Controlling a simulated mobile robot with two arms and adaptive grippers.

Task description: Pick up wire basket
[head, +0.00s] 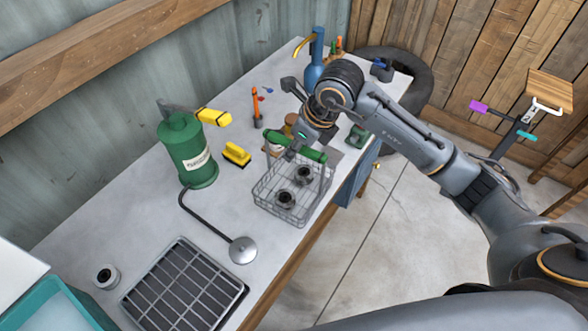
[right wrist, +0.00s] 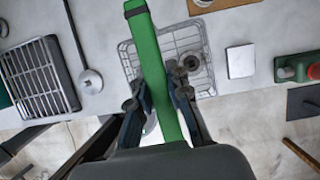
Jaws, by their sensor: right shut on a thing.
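The wire basket (head: 262,201) is a grey mesh basket with a green handle bar (head: 308,153) across its top. It is at the counter's front edge in the head view, with dark round parts inside. My right gripper (head: 300,146) is above the basket, shut on the green handle. In the right wrist view the green handle (right wrist: 146,45) runs between the two fingers of my right gripper (right wrist: 160,90), with the basket's mesh (right wrist: 190,38) beyond it. I cannot tell whether the basket is clear of the counter. My left gripper is not in view.
On the counter (head: 110,205) stand a green canister (head: 187,150), a yellow brush (head: 237,154), an orange tool (head: 257,110) and a blue bottle (head: 315,65). A drain grate (head: 185,285) and a hose with a round metal head (head: 243,250) lie nearer. Open floor (head: 400,235) is to the right.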

